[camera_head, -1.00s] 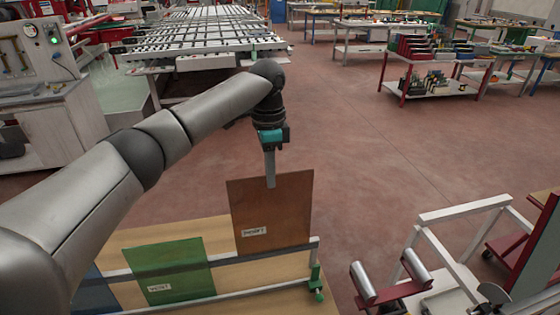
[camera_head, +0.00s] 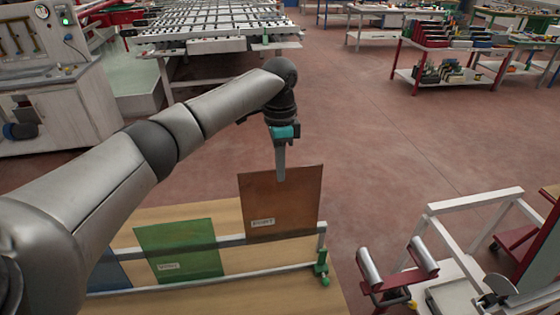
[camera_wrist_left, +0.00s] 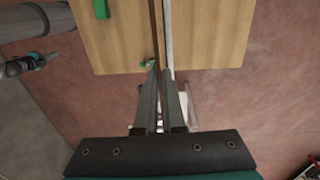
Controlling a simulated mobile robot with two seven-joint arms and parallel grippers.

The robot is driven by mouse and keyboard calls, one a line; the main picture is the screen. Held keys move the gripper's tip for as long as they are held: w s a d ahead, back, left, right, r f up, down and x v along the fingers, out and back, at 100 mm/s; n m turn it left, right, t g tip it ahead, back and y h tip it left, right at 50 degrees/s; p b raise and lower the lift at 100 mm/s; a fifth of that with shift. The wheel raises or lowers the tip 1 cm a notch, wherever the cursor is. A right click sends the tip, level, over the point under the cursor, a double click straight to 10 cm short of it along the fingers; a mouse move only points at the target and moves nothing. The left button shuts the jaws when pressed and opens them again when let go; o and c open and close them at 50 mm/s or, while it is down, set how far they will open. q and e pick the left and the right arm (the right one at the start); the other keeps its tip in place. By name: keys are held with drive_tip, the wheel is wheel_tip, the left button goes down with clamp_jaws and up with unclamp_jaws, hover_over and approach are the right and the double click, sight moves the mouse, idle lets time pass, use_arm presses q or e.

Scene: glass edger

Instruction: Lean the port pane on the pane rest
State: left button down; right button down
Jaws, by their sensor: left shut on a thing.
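A brown pane (camera_head: 282,202) with a small white label, too small to read surely, stands upright in the head view. My left gripper (camera_head: 281,178) is shut on its top edge. In the left wrist view the pane (camera_wrist_left: 156,30) shows edge-on between the fingers (camera_wrist_left: 160,80). The pane is in front of the white upper rail (camera_head: 229,240) of a rack on a wooden table, near its right end. I cannot tell whether the pane touches the rail or bears on the rack.
A green pane (camera_head: 180,248) and a partly hidden blue pane (camera_head: 108,272) lean at the rack further left. A green clamp-like foot (camera_head: 322,268) stands at the rack's right end. A white frame with rollers (camera_head: 424,257) is at the right. Open floor (camera_head: 380,150) lies beyond the table.

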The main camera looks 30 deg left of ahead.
use_arm(q)
drive_tip(key=b, duration=0.1)
approach(281, 218)
drive_tip(key=shift+f+b, duration=1.25)
drive_tip(key=shift+f, duration=2.6)
drive_tip(key=c, duration=0.9)
unclamp_jaws()
drive_tip(key=shift+s, duration=0.1)
drive_tip(key=shift+c, duration=0.2)
drive_tip(key=shift+f, duration=0.1)
